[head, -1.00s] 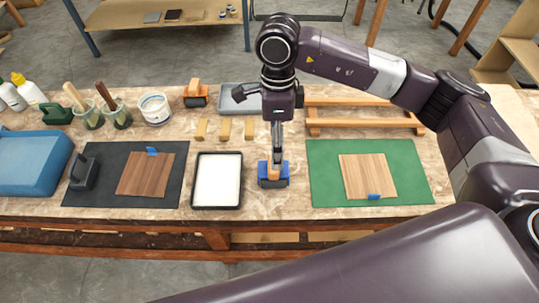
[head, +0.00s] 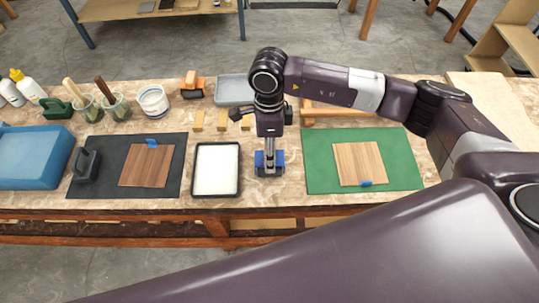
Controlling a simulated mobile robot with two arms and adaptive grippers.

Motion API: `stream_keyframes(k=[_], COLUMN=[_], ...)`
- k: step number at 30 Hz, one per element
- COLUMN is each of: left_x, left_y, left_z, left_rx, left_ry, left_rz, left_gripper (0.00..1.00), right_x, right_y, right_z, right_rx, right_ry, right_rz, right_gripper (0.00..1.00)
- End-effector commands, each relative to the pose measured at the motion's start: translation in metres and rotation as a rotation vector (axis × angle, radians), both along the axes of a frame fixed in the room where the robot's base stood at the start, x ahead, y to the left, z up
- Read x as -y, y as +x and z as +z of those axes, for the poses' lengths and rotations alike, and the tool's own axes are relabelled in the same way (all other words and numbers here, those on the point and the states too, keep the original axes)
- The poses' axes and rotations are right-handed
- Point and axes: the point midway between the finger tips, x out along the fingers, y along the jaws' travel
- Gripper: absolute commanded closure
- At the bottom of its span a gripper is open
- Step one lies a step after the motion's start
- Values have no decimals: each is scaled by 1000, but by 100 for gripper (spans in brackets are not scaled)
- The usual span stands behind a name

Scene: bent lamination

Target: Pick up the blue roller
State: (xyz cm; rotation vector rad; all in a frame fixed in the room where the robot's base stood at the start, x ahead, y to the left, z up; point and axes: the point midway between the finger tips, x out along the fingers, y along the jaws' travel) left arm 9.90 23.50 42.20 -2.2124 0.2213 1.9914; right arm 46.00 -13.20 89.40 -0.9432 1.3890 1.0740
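The blue roller (head: 260,158) stands on the worktable between the white-filled tray and the green mat. My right gripper (head: 270,162) points down at it from above, with its fingers at the roller's middle. The gripper covers the orange handle, and blue shows on both sides of the fingers. I cannot tell whether the fingers are open or closed on it. My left gripper is not in view.
A black tray with white filling (head: 217,168) is close on the left. A green mat (head: 405,165) with a wood sheet (head: 360,162) lies to the right. Tan blocks (head: 222,120) and a grey tray (head: 231,90) are behind. An orange roller (head: 193,86) stands farther back.

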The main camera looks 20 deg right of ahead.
Motion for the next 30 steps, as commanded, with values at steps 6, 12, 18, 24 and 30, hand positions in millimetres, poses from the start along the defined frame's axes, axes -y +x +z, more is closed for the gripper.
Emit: stream_keyframes(k=[6, 12, 18, 24, 30], left_x=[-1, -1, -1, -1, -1], left_y=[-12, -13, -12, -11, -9], left_z=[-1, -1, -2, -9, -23], left_rx=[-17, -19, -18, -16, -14], left_ry=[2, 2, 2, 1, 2], left_rz=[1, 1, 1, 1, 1], left_gripper=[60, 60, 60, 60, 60], right_x=[0, 0, 0, -1, -1], right_y=[0, 0, 1, 1, 3], right_z=[0, 1, 5, 26, 76], right_rx=[0, 1, 1, 5, 9], right_ry=[0, 1, 1, 2, 4], right_rz=[0, 0, -1, 2, 0], right_gripper=[76, 82, 82, 82, 82])
